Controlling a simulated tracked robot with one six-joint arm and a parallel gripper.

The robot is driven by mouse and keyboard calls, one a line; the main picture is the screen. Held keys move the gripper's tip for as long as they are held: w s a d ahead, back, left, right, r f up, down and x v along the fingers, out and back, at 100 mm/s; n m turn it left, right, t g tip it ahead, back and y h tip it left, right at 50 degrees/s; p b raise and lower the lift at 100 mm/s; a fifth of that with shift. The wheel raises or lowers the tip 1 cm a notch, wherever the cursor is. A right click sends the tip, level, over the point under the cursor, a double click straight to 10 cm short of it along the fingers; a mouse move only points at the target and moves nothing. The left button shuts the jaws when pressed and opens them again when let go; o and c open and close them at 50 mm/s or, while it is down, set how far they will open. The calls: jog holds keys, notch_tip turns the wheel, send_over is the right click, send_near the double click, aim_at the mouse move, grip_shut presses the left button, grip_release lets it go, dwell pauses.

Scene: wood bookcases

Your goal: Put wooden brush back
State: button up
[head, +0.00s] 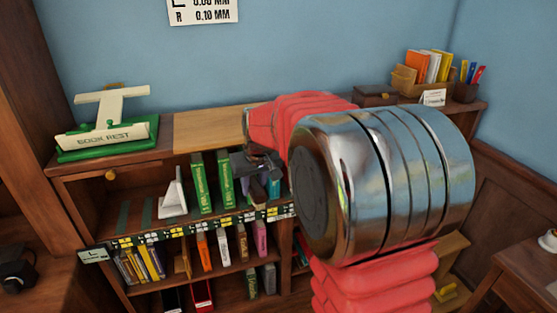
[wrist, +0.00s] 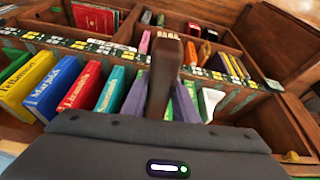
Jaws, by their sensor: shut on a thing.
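The wooden brush (wrist: 164,75) shows in the wrist view as a dark brown, rounded handle standing out from the grey gripper housing at the middle of the picture.
The upper shelf holds green books (head: 201,184) and a white bookend (head: 173,197), with free room at its left. A green book rest (head: 105,135) stands on the bookcase top. Several coloured books (wrist: 62,90) stand close to my gripper. A desk (head: 515,262) is at right.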

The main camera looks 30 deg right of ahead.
jog(key=s+a+f+n, duration=0.1)
jog(key=s+a+f, duration=0.1)
jog(key=a+f, duration=1)
jog(key=shift+a+f+y, duration=0.3)
jog(key=shift+a, duration=0.25)
jog(key=shift+s, duration=0.2)
